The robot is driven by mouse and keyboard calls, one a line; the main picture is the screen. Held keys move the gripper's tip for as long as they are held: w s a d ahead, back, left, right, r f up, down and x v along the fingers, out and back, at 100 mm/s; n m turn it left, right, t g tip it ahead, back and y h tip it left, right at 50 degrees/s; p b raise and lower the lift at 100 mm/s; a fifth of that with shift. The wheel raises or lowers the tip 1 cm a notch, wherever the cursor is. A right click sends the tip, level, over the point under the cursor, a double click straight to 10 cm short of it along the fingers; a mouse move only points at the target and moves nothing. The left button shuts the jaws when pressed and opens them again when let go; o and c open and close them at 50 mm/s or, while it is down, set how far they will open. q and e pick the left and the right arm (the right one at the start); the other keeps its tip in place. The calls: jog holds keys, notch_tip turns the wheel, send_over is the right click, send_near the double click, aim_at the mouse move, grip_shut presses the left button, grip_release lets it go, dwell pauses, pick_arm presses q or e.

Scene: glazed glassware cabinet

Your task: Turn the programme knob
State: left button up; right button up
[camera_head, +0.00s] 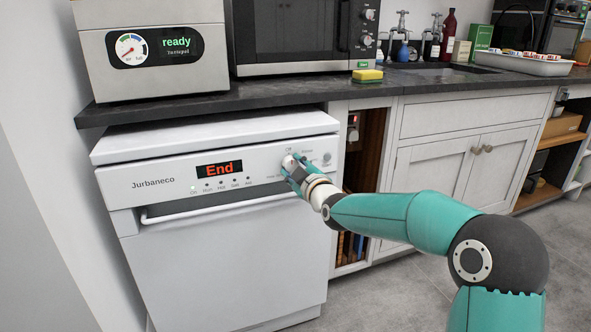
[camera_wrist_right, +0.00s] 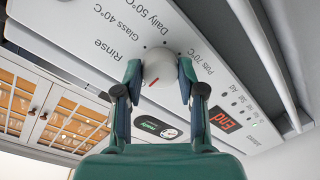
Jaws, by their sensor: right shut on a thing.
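The white programme knob (camera_wrist_right: 161,72) is on the dishwasher's front panel, with labels such as Rinse, Glass 40°C, Daily 50°C and Pots 70°C around it. A red mark on the knob points toward the lower left in the right wrist view, away from the labels. My right gripper (camera_wrist_right: 160,78) is shut on the knob, one finger on each side. In the head view my right gripper (camera_head: 293,172) hides most of the knob. The white dishwasher (camera_head: 225,255) has its door closed, and its display (camera_head: 219,169) reads "End" in red. My left gripper is not in view.
The dark worktop (camera_head: 290,97) runs above the dishwasher. On it stand a box with a "ready" screen (camera_head: 150,48), a microwave (camera_head: 295,38), a yellow sponge (camera_head: 367,75) and a tray (camera_head: 522,66). An open narrow cupboard (camera_head: 365,150) is right of the dishwasher.

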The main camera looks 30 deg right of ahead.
dwell(0.3)
jog(key=o, duration=1.2)
jog(key=shift+c, duration=0.2)
jog(key=v, duration=1.2)
jog(key=shift+a+f, duration=0.1)
